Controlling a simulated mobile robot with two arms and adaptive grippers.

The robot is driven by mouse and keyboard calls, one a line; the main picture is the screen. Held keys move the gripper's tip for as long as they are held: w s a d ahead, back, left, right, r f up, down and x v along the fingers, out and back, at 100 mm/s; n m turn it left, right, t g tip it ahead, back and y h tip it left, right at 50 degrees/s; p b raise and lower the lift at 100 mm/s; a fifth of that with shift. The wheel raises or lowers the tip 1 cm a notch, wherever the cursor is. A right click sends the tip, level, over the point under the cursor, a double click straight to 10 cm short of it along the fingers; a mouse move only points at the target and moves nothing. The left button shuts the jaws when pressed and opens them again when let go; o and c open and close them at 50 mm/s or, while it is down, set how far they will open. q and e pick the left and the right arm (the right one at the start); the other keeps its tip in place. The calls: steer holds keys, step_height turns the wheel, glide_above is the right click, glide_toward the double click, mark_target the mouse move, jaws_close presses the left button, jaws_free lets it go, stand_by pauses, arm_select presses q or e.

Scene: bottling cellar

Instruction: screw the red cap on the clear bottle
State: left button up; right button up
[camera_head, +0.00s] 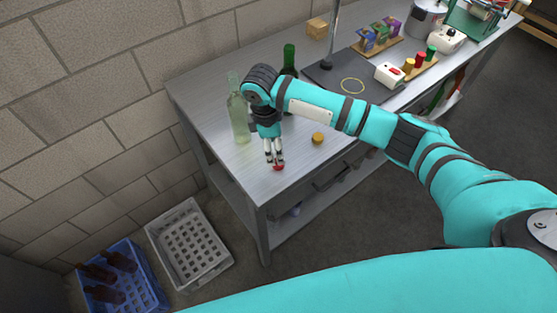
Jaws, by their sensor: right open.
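The clear bottle (238,115) stands upright near the left end of the metal table (205,100); its mouth looks bare. The red cap (278,168) lies on the table near the front corner. My right gripper (275,162) is open and points down just above the red cap, its fingertips close to it. Whether the fingers touch the cap is too small to tell. My right arm comes in from the right and passes in front of the green bottle's lower part. My left gripper is not in view.
A yellow-brown cap (317,138) lies right of my gripper. A green bottle (289,62) stands behind my arm. A dark mat (330,72) and a white device (389,74) are further right. A grey crate (188,245) and a blue crate with brown bottles (125,280) are on the floor.

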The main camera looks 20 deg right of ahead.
steer(key=shift+f, duration=0.25)
steer(key=shift+f, duration=0.1)
steer(key=f, duration=0.1)
steer(key=f+p, duration=0.1)
steer(key=f, duration=0.1)
steer(key=f+p, duration=0.1)
steer(key=shift+s+d+f, duration=0.15)
steer(key=shift+s+d, duration=0.2)
steer(key=shift+f, duration=0.35)
steer(key=c, duration=0.8)
